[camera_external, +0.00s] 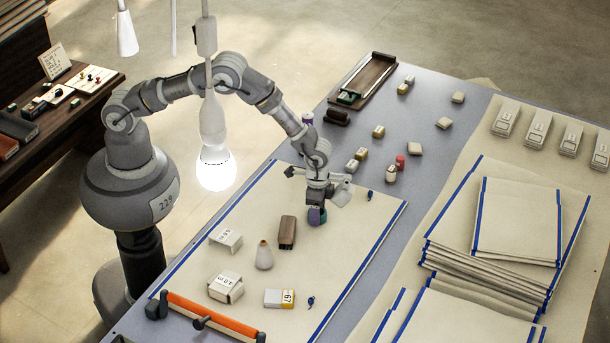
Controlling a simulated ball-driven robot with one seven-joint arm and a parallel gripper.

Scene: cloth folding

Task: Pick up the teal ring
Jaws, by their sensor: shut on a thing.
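The teal ring (323,217) shows as a small teal patch right under my gripper, on or just above the cream cloth with blue edges (362,235). A small purple piece (313,215) shows against it on the left; I cannot tell how the two are joined. My gripper (317,206) points down and is shut on the teal ring. The fingers hide the ring's upper part, and its hole cannot be seen. I cannot tell whether it is clear of the cloth.
On the cloth nearby stand a brown block (287,232), a cream cone-shaped piece (264,256) and white boxes (226,286). An orange roller (213,314) lies at the front edge. Stacked folded cloths (518,218) lie at right.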

